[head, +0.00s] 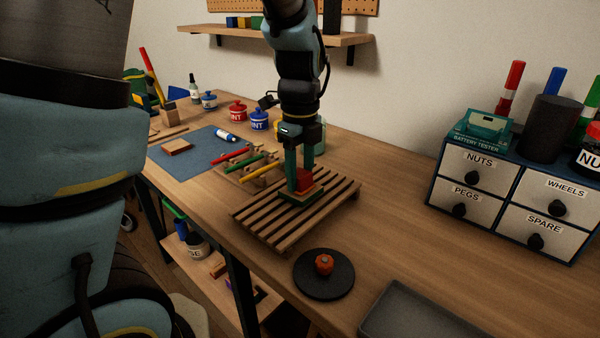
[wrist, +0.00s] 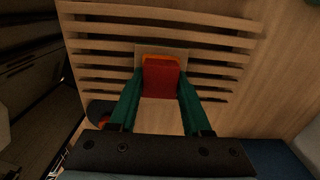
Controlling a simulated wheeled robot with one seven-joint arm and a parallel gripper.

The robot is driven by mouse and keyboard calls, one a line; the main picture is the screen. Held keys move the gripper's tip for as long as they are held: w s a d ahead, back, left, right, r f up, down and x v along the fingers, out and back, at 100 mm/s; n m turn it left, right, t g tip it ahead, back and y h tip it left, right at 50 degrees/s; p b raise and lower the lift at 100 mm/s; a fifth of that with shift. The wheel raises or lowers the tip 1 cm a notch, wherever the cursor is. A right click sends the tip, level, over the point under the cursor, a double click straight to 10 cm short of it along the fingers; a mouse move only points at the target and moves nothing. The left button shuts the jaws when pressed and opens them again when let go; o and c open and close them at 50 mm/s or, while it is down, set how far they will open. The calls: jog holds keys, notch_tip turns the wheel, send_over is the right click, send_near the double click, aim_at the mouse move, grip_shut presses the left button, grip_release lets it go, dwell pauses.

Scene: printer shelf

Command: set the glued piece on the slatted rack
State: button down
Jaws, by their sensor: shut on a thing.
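The rack's slats (wrist: 100,42) also show in the wrist view.
A black round disc (head: 338,284) with an orange knob (head: 324,264) and a grey tray (head: 420,318) are in front of the rack. Colored pens on a wooden holder (head: 250,168) stand just behind it. A labelled drawer unit (head: 515,197) is at right. Bare table lies between.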

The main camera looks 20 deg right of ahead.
jog(key=shift+c, duration=1.4)
grip_release()
jog(key=shift+r, duration=0.1)
notch_tip(320, 180, up, 11)
jog(key=shift+b, duration=0.45)
jog(key=shift+f, duration=0.2)
